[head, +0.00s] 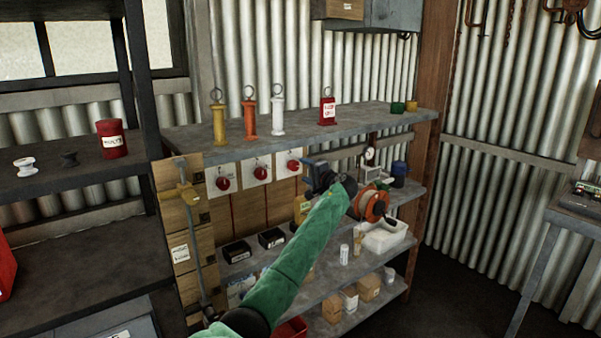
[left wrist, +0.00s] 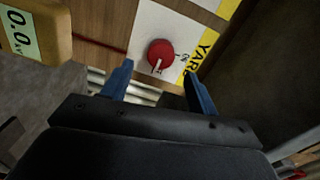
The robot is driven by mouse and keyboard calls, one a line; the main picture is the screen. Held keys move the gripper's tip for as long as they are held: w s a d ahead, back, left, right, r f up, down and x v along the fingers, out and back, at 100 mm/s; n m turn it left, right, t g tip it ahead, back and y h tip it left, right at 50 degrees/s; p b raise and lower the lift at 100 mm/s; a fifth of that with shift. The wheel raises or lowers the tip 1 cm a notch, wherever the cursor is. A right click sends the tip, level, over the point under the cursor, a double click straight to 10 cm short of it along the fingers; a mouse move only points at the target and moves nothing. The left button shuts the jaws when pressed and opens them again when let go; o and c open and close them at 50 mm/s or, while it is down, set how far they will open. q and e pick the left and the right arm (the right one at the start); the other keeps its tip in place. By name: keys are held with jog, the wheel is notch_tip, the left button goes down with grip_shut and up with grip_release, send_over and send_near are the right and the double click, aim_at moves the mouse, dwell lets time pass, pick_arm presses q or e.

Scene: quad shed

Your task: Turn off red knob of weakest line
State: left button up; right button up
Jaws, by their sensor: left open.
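Three red knobs on white plates are in a row on the wooden panel in the head view: a left knob (head: 222,183), a middle knob (head: 260,172) and a right knob (head: 293,166). My left gripper (head: 314,168) is just right of the right knob, open. In the left wrist view, one red knob (left wrist: 160,53) with a white pointer line is ahead of the open blue fingers of my left gripper (left wrist: 158,72), apparently apart from them. A yellow label (left wrist: 205,48) reading "YARD" is beside it. My right gripper is out of view.
Yellow (head: 218,122), orange (head: 249,117) and white (head: 278,115) ringed handles stand on the top shelf (head: 370,120). An orange reel (head: 371,205) is right of my gripper. Black boxes sit below.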

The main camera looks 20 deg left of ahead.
pick_arm(q)
jog(key=shift+s+d, duration=0.4)
jog(key=shift+d, duration=0.05)
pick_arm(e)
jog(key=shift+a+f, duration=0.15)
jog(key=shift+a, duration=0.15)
pick_arm(q)
jog(key=shift+f, duration=0.1)
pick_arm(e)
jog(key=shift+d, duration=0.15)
